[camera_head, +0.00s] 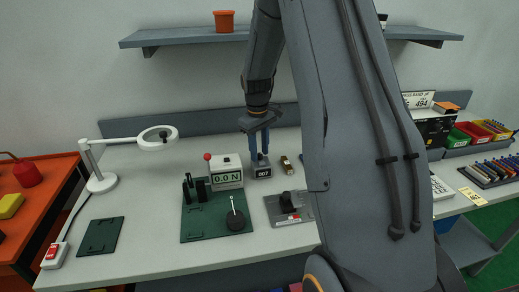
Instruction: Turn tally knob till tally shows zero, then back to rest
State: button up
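The tally (262,171) is a small dark box with a light number window on its front, standing on the bench near the middle. The window seems to read 207, but the digits are too small to be sure. My gripper (259,158) points straight down over the tally, its two blue fingers at the tally's top. I cannot make out the knob; the fingers cover that area. Whether the fingers grip it or only stand around it cannot be told.
A force gauge (227,172) reading 0.0 N, with a red ball beside it, stands close left of the tally on a green plate (205,226). A magnifier lamp (103,182) stands left.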

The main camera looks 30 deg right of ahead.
jog(key=shift+f, duration=0.1)
grip_shut()
jog(key=shift+m, duration=0.5)
jog(key=m+b, duration=0.1)
jog(key=m, duration=0.4)
jog(key=shift+w+m, duration=0.15)
jog(key=shift+m, duration=0.15)
jog(key=m, duration=0.3)
jog(key=shift+m+b, duration=0.3)
jog(key=shift+b, duration=0.05)
jog(key=shift+m+g, duration=0.3)
jog(key=shift+m, duration=1.5)
